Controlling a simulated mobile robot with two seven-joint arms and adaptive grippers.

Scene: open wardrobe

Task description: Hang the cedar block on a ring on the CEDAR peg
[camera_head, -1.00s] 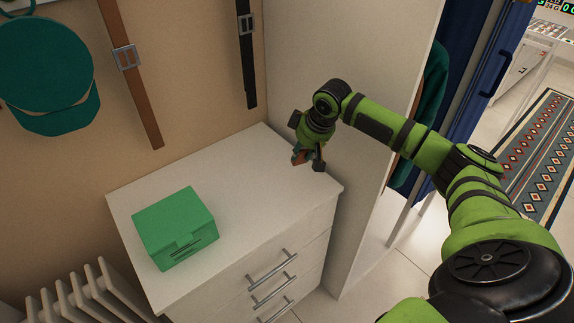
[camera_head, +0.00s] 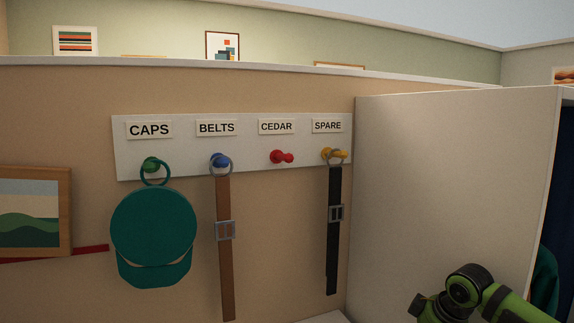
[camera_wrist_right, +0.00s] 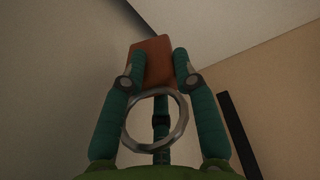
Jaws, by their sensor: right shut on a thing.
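The red CEDAR peg (camera_head: 281,157) sticks out from the white peg board (camera_head: 250,176) under its CEDAR label (camera_head: 276,126), and nothing hangs on it. In the right wrist view my right gripper (camera_wrist_right: 159,72) is shut on the reddish-brown cedar block (camera_wrist_right: 151,48). Its metal ring (camera_wrist_right: 127,128) shows in front of the block, between the gripper's fingers. In the head view only part of my right arm shows at the lower right; the block and the fingers are out of that view. My left gripper is not in view.
A green cap (camera_head: 153,229) hangs on the CAPS peg, a brown belt (camera_head: 225,270) on the blue BELTS peg (camera_head: 219,160), and a black belt (camera_head: 333,250) on the yellow SPARE peg (camera_head: 335,154). A pale side panel (camera_head: 450,180) stands right of the board.

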